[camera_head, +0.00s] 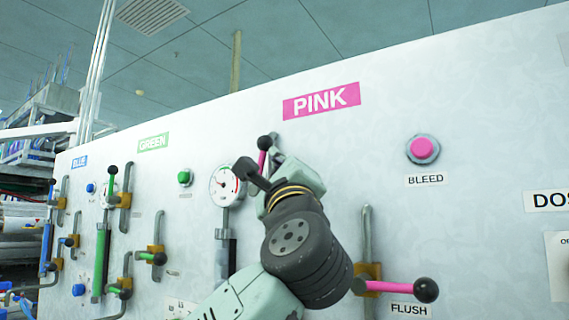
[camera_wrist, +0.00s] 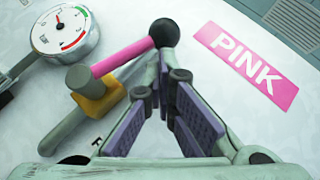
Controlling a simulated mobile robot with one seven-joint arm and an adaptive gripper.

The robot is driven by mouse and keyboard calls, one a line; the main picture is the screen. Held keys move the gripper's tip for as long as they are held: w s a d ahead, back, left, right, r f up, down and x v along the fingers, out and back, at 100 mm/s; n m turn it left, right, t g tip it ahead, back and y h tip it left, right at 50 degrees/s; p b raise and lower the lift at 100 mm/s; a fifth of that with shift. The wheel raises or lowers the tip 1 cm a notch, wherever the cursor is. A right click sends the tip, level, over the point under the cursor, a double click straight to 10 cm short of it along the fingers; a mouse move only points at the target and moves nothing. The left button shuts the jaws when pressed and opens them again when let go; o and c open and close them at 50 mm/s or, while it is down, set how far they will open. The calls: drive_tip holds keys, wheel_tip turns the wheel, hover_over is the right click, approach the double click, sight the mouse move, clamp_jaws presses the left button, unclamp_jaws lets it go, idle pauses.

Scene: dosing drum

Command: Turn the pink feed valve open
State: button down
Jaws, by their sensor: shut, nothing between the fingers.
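The pink feed valve has a pink lever (camera_head: 263,160) with a black ball knob (camera_head: 264,142), standing near upright under the PINK sign in the head view. In the wrist view the pink lever (camera_wrist: 122,57) runs from a brass valve body (camera_wrist: 97,96) up to the black knob (camera_wrist: 164,33). My gripper (camera_wrist: 168,72) is shut and empty, its fingertips just beside the knob; whether they touch it I cannot tell. In the head view my gripper (camera_head: 252,172) and wrist hide the valve body.
A pressure gauge (camera_head: 227,184) is left of my gripper. A second pink lever, marked FLUSH (camera_head: 395,287), points right at lower right. A pink BLEED button (camera_head: 422,149) is at upper right. Green and blue valves stand on the panel at left. The panel around the PINK sign (camera_head: 321,101) is clear.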

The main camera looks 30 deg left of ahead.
drive_tip(key=shift+a+r, duration=0.35)
drive_tip(key=shift+a, duration=0.05)
drive_tip(key=shift+a+r, duration=0.1)
idle(0.6)
